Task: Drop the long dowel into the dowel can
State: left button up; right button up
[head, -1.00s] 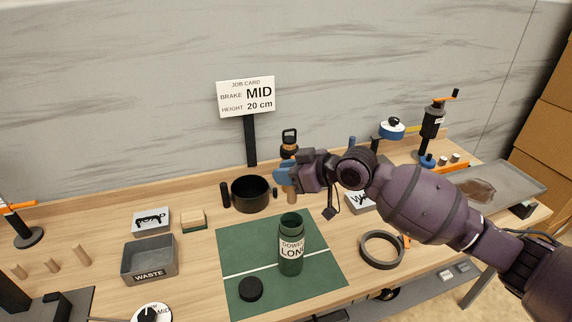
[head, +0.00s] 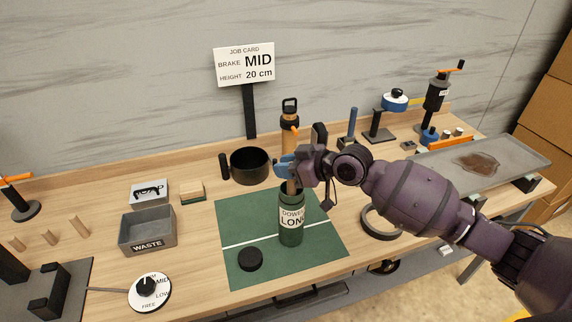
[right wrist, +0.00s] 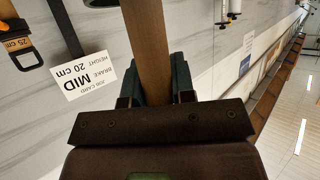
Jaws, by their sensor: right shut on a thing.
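The dowel can (head: 291,235) is a dark green cylinder with a white label reading "LONG". It stands upright on the green mat (head: 240,210). My right gripper (head: 286,168) is directly above the can's mouth. It is shut on the long dowel (head: 292,187), a wooden rod whose lower part reaches the can's mouth. Whether its tip is inside the can is hard to tell. In the right wrist view the dowel (right wrist: 147,45) runs between the two dark fingers. My left gripper is not in view.
A black lid (head: 250,259) lies on the mat. A black pot (head: 250,165) and an orange-bodied piece with a black top (head: 289,121) stand behind. A grey waste bin (head: 148,231) is at left, a black ring (head: 376,221) at right. A job card (head: 244,63) stands behind.

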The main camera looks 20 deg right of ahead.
dwell(0.3)
jog(key=o, duration=1)
notch_tip(320, 180, up, 7)
jog(key=p, duration=0.3)
jog(key=shift+p, duration=0.4)
